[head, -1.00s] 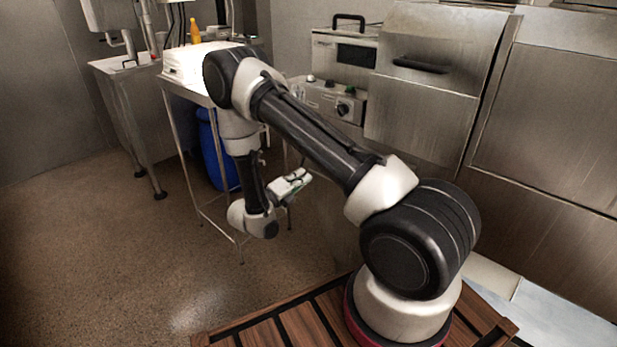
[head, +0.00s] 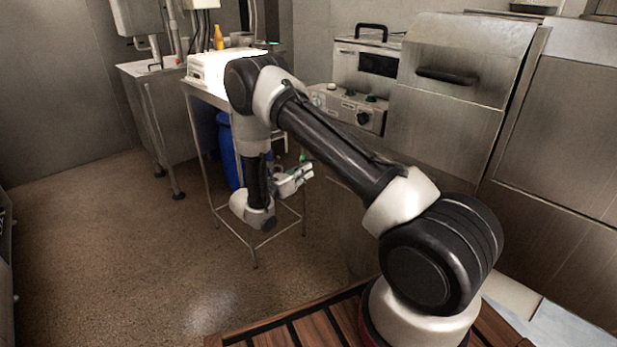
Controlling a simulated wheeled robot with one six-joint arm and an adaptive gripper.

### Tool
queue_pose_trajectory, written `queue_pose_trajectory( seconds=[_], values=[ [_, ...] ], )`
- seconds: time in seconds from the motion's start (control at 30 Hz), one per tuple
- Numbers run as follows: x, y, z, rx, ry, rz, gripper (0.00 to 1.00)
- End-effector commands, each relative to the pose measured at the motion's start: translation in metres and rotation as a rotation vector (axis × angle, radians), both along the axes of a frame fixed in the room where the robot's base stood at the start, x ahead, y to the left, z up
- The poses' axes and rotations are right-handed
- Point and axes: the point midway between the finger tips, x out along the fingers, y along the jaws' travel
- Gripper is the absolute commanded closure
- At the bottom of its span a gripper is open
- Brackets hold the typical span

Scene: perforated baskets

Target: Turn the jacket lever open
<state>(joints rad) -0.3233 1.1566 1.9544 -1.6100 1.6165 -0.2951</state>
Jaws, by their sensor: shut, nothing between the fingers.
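My gripper (head: 305,172) is at the end of my folded arm, low in front of the steel equipment and beside the table legs. It is small in the head view and looks shut with nothing in it. A small green spot shows just above it; I cannot tell what it belongs to. I cannot make out a jacket lever for certain; my arm covers part of the area behind it. A steel control box (head: 345,107) with a black knob (head: 363,118) and small buttons sits behind my arm, apart from the gripper.
A steel table (head: 200,95) carries a white box (head: 200,68) at the back left, with a blue barrel (head: 229,150) beneath. A steel hood machine (head: 450,85) with a black handle stands at right. The floor (head: 110,250) at left is clear.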

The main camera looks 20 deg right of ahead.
Motion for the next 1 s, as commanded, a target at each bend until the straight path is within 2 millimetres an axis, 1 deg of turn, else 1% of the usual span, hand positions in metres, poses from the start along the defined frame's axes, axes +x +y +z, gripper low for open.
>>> queue_pose_trajectory(
  seconds=[0.1, 0.27, 0.6, 1.0],
  values=[
    [0.005, 0.002, 0.006, 0.029, -0.083, 0.001, 1.00],
    [0.008, 0.003, 0.012, 0.058, -0.163, 0.001, 1.00],
    [0.012, 0.004, 0.018, 0.056, -0.157, 0.000, 1.00],
    [0.012, 0.005, 0.019, 0.056, -0.156, 0.000, 1.00]
  ],
)
